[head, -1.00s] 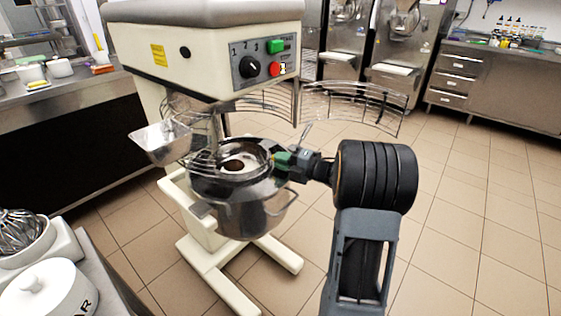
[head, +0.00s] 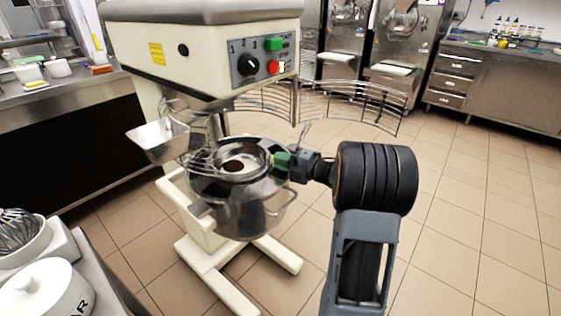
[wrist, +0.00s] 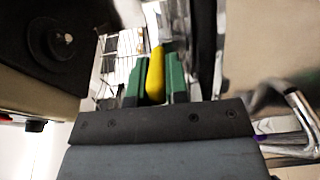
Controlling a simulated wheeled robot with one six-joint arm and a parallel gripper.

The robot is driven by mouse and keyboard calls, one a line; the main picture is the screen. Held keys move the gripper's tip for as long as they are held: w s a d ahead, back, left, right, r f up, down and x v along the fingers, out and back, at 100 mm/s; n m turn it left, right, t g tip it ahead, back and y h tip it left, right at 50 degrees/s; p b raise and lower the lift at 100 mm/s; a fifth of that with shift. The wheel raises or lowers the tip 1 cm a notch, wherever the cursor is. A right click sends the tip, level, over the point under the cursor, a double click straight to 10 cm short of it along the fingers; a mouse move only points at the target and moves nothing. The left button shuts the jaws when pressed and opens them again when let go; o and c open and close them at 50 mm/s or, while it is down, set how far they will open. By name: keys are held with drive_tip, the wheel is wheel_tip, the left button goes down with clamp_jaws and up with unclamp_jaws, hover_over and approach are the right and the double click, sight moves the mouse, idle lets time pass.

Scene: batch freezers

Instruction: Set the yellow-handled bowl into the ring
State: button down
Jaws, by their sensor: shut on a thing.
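A shiny steel bowl (head: 243,218) with wire side handles is upright at the front of the cream mixer, below its head. My gripper (head: 285,161) is at the right side of its rim, coming from the right. In the wrist view its green fingers (wrist: 154,80) are shut on a yellow handle (wrist: 156,73), which stands upright between them. The handle is hidden behind the fingers in the head view. Brown contents (head: 236,165) show within the round opening. I cannot make out the ring apart from the bowl's rim, nor whether the bowl rests in it.
The cream mixer (head: 200,50) stands over the bowl, with a steel chute (head: 157,138) at left and an open wire guard (head: 355,98) at right. A counter with a white lidded jar (head: 45,290) is at lower left. Tiled floor (head: 470,220) at right is clear.

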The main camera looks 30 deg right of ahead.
drive_tip(key=shift+f+b, duration=0.25)
drive_tip(key=shift+b, duration=0.05)
drive_tip(key=c, duration=1.1)
unclamp_jaws()
drive_tip(key=shift+o, duration=0.2)
drive_tip(key=shift+f, duration=0.15)
drive_tip(key=p+v, duration=0.2)
drive_tip(key=v, duration=1.2)
drive_tip(key=w+a+r+m+t+h+p, duration=0.15)
drive_tip(key=w+r+m+h+p, duration=0.25)
drive_tip(key=r+m+h+p, duration=0.4)
drive_tip(key=w+a+r+m+g+h+p, duration=0.15)
drive_tip(key=w+r+m+h+p, duration=0.3)
drive_tip(key=r, duration=0.45)
drive_tip(key=s+a+r+m+g+p, duration=0.2)
drive_tip(key=s+a+m+g+p, duration=0.3)
drive_tip(key=s+a, duration=0.4)
drive_tip(key=s+a+r+m+g+y+p, duration=0.1)
drive_tip(key=s+a+r+m+g+p, duration=0.2)
drive_tip(key=s+a+m+g+p, duration=0.2)
drive_tip(key=s+a+m+p, duration=0.1)
drive_tip(key=s+a+m, duration=0.2)
drive_tip(key=s, duration=0.3)
drive_tip(key=shift+a, duration=0.65)
